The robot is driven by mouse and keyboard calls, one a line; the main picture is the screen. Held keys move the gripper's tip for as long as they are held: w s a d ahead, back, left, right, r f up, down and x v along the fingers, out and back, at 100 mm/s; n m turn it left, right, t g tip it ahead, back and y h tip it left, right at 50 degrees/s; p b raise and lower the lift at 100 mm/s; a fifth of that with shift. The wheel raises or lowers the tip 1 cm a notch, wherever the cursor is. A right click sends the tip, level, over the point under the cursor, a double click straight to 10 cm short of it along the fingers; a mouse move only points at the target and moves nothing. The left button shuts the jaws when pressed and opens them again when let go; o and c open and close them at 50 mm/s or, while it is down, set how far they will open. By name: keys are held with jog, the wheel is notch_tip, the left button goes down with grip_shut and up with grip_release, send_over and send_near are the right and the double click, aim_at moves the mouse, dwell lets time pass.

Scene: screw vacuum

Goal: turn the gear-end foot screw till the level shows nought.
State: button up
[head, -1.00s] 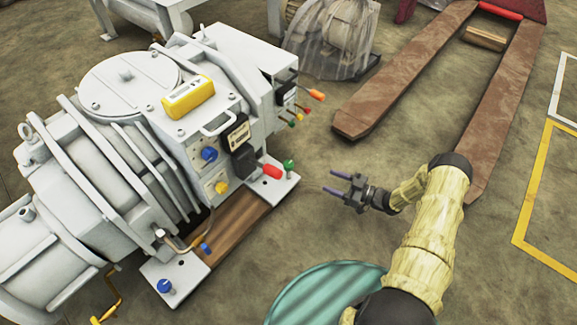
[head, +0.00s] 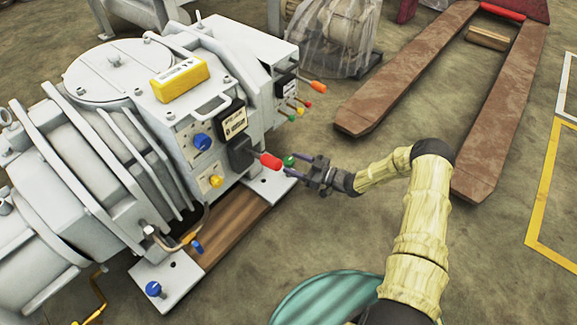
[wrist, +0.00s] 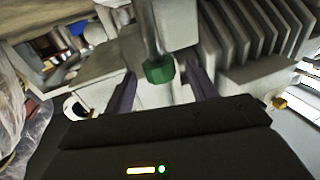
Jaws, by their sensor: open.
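The green-headed foot screw (head: 289,160) stands on the foot plate at the right end of the grey pump (head: 125,120). In the wrist view its green knob (wrist: 158,73) on a metal shank shows between my two fingers, with a gap on each side. My gripper (head: 291,167) is open at the screw; its purple fingers also show in the wrist view (wrist: 162,77). Whether the knob is fully between the fingertips in depth, I cannot tell. The yellow level (head: 180,80) sits on top of the pump; its reading is too small to make out.
A red knob (head: 270,160) juts out just left of the green screw. Coloured levers (head: 318,86) stick out above. A blue foot screw (head: 154,289) is on the near plate. A teal drum (head: 320,300) stands in front; rusty forks (head: 410,80) lie behind.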

jog(key=shift+b+x, duration=0.5)
jog(key=shift+x, duration=0.95)
jog(key=shift+d, duration=0.1)
jog(key=c, duration=1)
